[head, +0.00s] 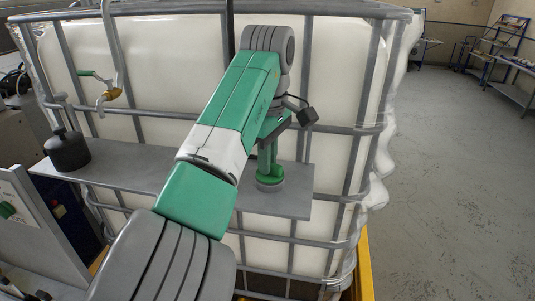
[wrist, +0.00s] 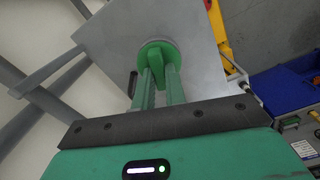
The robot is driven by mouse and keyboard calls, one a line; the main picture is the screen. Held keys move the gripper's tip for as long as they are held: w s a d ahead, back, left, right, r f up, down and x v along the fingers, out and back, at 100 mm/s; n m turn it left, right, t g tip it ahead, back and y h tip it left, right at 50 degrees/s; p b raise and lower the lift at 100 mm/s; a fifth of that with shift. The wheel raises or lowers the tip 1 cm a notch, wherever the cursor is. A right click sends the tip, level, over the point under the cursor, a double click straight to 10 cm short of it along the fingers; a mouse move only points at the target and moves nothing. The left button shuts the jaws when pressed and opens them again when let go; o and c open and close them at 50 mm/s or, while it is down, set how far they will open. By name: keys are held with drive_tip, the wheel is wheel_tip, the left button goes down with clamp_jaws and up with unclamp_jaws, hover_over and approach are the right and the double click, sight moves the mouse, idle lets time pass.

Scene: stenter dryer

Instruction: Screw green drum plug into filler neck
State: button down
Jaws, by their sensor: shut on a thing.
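The green drum plug (wrist: 151,47) shows in the wrist view as a round disc with a raised grip bar. My gripper (wrist: 160,72) is shut on that bar, one green finger on each side. In the head view my gripper (head: 269,170) points down over the right part of the grey shelf, with the green plug low between the fingers. A short round grey piece, which looks like the filler neck (head: 270,186), stands on the shelf directly below. The plug covers its opening, so I cannot tell how deep the plug sits.
The grey shelf (head: 130,168) runs along a caged white tank (head: 170,70). A dark round weight-like object (head: 67,152) stands at its left end. A tap with a green handle (head: 98,80) hangs at the upper left. A blue bin (wrist: 285,88) shows at right in the wrist view.

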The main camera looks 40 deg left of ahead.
drive_tip(key=shift+m, duration=0.9)
drive_tip(key=m+p, duration=0.1)
drive_tip(key=m, duration=0.2)
drive_tip(key=shift+w+r+m+p, duration=0.1)
drive_tip(key=shift+m+p, duration=0.2)
drive_tip(key=shift+p, duration=0.1)
drive_tip(key=shift+m, duration=0.7)
drive_tip(key=shift+p, duration=0.3)
drive_tip(key=shift+m+p, duration=0.5)
drive_tip(key=shift+p, duration=0.05)
drive_tip(key=m+p, duration=0.2)
drive_tip(key=shift+m, duration=0.4)
drive_tip(key=shift+w+f+m+p, duration=0.1)
drive_tip(key=shift+f+m+p, duration=0.1)
drive_tip(key=shift+m+p, duration=0.4)
